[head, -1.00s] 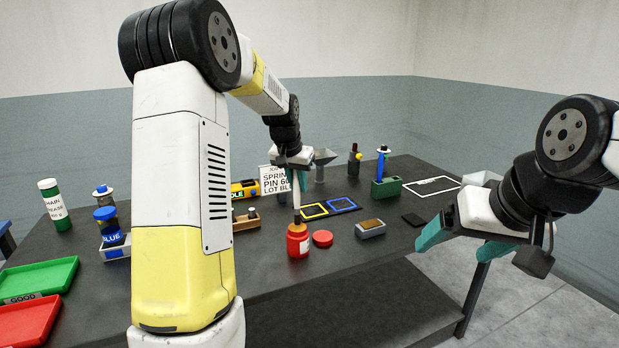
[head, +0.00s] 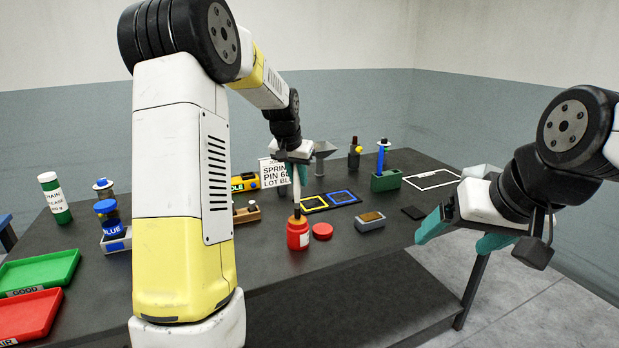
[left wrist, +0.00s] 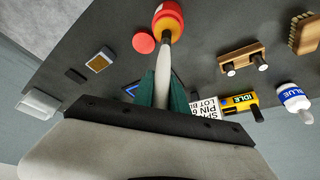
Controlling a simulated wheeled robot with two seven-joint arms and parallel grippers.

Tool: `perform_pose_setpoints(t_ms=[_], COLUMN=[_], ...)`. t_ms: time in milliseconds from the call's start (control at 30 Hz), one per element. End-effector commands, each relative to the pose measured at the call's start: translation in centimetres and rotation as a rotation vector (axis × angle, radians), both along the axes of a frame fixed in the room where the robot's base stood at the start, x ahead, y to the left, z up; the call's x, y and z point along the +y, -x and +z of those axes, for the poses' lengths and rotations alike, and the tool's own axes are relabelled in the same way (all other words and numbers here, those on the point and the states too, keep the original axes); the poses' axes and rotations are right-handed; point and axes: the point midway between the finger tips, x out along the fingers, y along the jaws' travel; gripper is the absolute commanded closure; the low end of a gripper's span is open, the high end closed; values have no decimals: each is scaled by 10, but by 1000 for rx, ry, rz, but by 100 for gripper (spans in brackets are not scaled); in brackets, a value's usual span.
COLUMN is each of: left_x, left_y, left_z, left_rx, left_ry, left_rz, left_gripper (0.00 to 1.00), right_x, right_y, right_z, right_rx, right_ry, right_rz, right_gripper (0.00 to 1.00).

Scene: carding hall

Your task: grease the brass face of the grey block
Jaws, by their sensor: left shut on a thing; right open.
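The grey block (head: 369,226) lies on the dark table right of the red lid, its brass face (head: 373,216) upward; it also shows in the left wrist view (left wrist: 99,61). My left gripper (head: 299,178) is shut on the pale handle of a brush (head: 297,193), which points down. The brush's dark lower end is at the mouth of the open red jar (head: 298,236); I cannot tell whether its tip is still inside. The left wrist view shows the brush (left wrist: 162,75) reaching to the jar (left wrist: 168,15). My right gripper (head: 462,238) is open and empty by the table's right edge.
The red lid (head: 322,231) lies beside the jar. Blue and yellow frames (head: 342,197), a dark pad (head: 413,213) and a green holder (head: 385,182) are behind or right of the block. A wooden rack (head: 247,215) and trays (head: 40,272) stand left. Table front is clear.

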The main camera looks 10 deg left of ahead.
Motion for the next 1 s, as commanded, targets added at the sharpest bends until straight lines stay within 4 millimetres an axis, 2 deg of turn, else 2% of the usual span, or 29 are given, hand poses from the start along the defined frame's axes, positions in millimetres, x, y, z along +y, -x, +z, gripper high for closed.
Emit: perform_pose_setpoints(t_ms=[1000], left_x=[0], left_y=[0], left_z=[-8], left_rx=[1], left_ry=[0], left_rz=[0], left_gripper=[100], right_x=[0], right_y=[0], right_z=[0], right_rx=[0], right_ry=[0], right_rz=[0], right_gripper=[16])
